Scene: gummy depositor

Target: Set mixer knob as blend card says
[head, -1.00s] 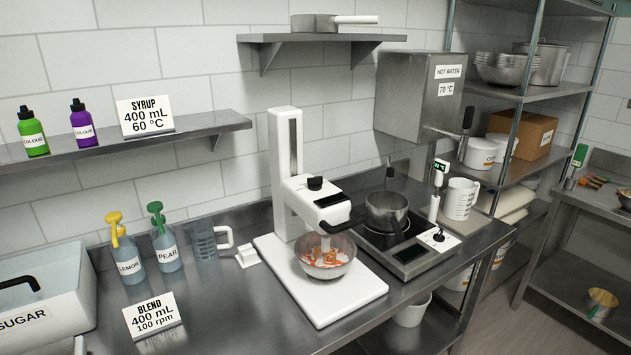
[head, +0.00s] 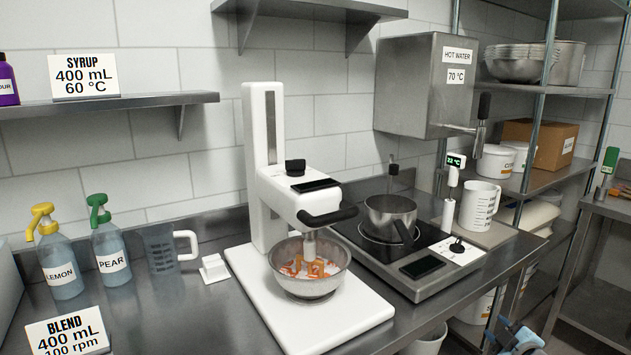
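The white stand mixer (head: 265,150) stands on the counter, with its black knob (head: 295,167) on top of the head, beside a dark display (head: 316,185). A black handle (head: 329,217) sticks out from the head. Its whisk reaches into a steel bowl (head: 308,282) holding white and orange contents. The blend card (head: 67,333) at the lower left reads 400 mL, 100 rpm; its bottom is cut off. My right gripper (head: 513,338) shows at the bottom right edge, far from the knob; its finger opening is unclear. My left gripper is out of view.
A hotplate (head: 420,267) with a saucepan (head: 391,213) and its own knob stands right of the mixer. A thermometer (head: 450,200) and white jug (head: 480,206) are beyond it. A hot-water box (head: 415,85) overhangs the back.

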